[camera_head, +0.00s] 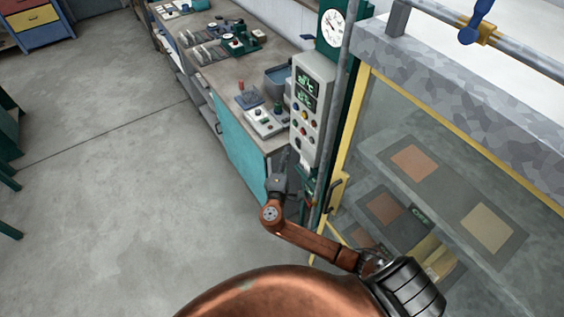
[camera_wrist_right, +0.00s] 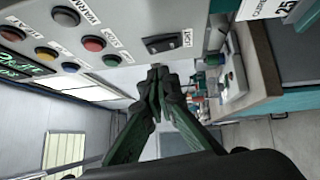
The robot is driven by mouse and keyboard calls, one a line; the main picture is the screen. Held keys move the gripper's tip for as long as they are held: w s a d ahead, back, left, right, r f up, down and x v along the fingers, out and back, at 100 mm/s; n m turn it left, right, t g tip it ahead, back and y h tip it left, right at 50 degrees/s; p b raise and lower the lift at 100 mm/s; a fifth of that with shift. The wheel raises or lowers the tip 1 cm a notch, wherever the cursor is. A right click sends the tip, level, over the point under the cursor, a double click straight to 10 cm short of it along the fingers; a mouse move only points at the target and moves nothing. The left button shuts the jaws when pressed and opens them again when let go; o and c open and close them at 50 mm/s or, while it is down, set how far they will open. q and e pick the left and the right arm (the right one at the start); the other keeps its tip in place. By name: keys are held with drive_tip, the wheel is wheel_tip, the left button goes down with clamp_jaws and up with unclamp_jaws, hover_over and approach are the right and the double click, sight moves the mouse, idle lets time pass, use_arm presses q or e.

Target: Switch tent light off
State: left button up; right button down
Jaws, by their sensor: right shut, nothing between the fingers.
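A pale control box (camera_head: 312,100) with two green displays and several coloured buttons stands at the corner of the glazed, yellow-framed tent (camera_head: 353,130). In the right wrist view, a black rocker switch (camera_wrist_right: 165,43) sits on the box's face beside a small label that seems to read LIGHT. My right gripper (camera_head: 288,156) is shut and empty by the lower end of the box. In the wrist view its fingertips (camera_wrist_right: 157,75) meet just below the switch in the picture; I cannot tell whether they touch the box. My left gripper is not in view.
A workbench (camera_head: 210,75) with a teal side and several small devices runs behind the box. Several coloured buttons (camera_wrist_right: 93,43) lie close to the switch. Flat panels (camera_head: 414,161) lie inside the tent. Open floor (camera_head: 110,170) is at the left.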

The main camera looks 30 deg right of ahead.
sight(296, 142)
drive_tip(key=shift+d+r+p, duration=0.15)
drive_tip(key=shift+d+p, duration=0.15)
drive_tip(key=shift+d, duration=1.1)
drive_tip(key=shift+d+r+m+g+p, duration=0.25)
drive_tip(key=shift+m+g+p, duration=0.05)
drive_tip(key=shift+m+p, duration=0.1)
drive_tip(key=shift+f, duration=0.1)
drive_tip(key=s+a+r+b, duration=0.1)
drive_tip(key=s+a+b, duration=0.1)
drive_tip(key=s+a, duration=0.6)
drive_tip(key=shift+a+r, duration=0.35)
drive_tip(key=shift+a, duration=0.9)
